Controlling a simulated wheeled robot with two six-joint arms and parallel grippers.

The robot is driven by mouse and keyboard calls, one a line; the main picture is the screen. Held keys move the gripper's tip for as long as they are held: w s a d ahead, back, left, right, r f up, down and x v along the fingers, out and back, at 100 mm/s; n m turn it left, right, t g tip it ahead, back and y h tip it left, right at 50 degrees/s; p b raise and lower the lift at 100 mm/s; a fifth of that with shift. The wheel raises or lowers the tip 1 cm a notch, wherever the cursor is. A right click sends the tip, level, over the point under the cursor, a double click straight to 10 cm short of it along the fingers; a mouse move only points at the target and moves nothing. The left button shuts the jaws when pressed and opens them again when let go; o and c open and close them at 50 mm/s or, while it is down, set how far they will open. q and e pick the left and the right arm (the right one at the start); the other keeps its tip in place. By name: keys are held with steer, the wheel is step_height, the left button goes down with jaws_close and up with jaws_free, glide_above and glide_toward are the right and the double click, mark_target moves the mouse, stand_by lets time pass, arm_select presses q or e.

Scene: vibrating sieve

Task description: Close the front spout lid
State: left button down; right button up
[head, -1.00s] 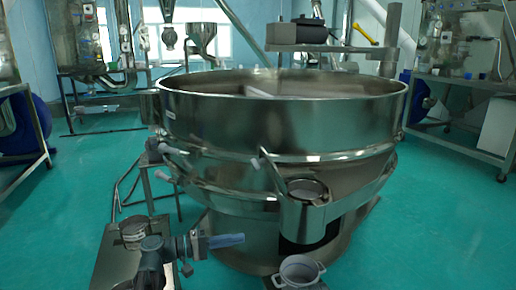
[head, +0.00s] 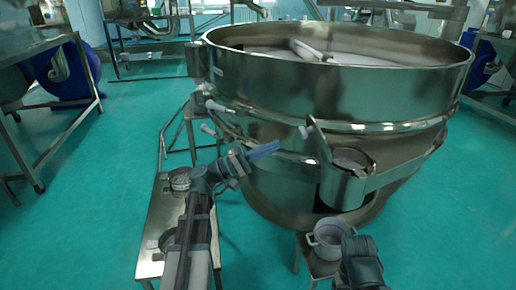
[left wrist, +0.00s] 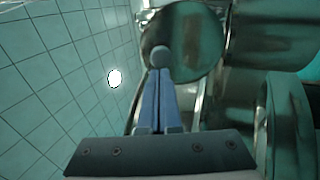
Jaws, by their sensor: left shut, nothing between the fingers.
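The front spout (head: 345,190) sticks out from the front of the large steel sieve. Its round lid (head: 319,142) stands open, tilted up at the left side of the spout mouth and seen nearly edge-on, with a knob (head: 304,132) facing left. In the left wrist view the lid shows as a round disc (left wrist: 195,42) with the pale knob (left wrist: 161,56) just beyond my fingertips. My left gripper (head: 277,146) is shut and empty, its blue fingers pointing right toward the lid. In the left wrist view its fingertips (left wrist: 160,72) overlap the knob's lower edge; contact cannot be told. My right gripper is not visible.
A grey pot (head: 328,240) sits on a small stand below the spout. A steel table (head: 152,235) stands under my left arm. The sieve drum (head: 330,88) fills the space behind. Green floor (head: 100,150) is clear at left.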

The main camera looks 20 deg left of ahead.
arm_select(q)
steer(key=p+x, duration=0.1)
steer(key=x, duration=0.5)
steer(key=shift+w+d+p, duration=0.15)
steer(key=shift+d+p, duration=0.1)
steer(key=shift+p, duration=0.1)
steer(key=shift+r, duration=0.1)
